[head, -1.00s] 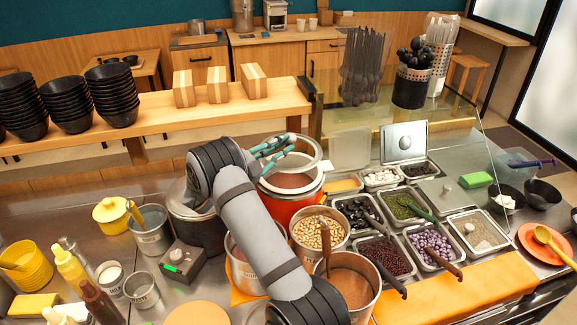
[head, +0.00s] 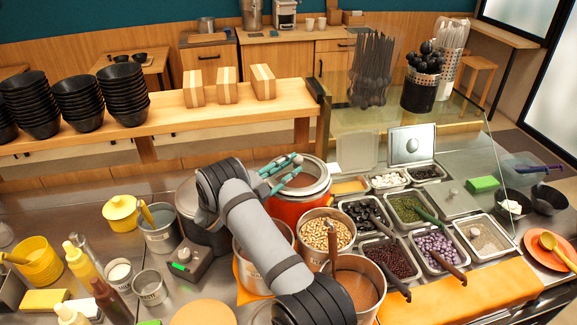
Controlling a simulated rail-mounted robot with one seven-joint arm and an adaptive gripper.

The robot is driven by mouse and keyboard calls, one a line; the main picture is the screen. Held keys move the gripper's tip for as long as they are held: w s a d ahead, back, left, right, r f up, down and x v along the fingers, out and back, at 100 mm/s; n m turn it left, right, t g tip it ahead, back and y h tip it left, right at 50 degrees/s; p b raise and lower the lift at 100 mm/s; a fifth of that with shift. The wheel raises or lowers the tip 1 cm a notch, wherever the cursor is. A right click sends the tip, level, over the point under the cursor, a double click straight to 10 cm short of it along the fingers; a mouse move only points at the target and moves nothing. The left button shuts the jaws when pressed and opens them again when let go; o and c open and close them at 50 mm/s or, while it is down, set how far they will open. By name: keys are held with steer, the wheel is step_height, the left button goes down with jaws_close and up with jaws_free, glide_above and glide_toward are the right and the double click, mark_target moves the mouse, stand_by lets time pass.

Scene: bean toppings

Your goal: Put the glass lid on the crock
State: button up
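The orange-red crock (head: 287,209) stands on the counter in the middle of the head view, with brown contents showing through its top. The clear glass lid (head: 318,184) has a pale rim and appears level at the crock's mouth. I cannot tell whether it rests fully on the rim. My gripper (head: 297,164), with teal fingers, reaches over the crock from the left. Its fingertips close together at the lid's middle, seemingly on the knob, which they mostly hide. My arm hides part of the counter in front of the crock.
A pot of beans (head: 327,234) and other pots stand close in front of the crock. Topping trays (head: 409,208) lie to the right. A dark round pot (head: 203,230) stands at the left, partly behind my arm. A glass guard (head: 455,125) rises behind the trays.

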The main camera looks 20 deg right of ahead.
steer(key=shift+o, duration=0.5)
steer(key=b+v, duration=0.3)
steer(key=v, duration=0.9)
steer(key=shift+b, duration=0.4)
stand_by(0.3)
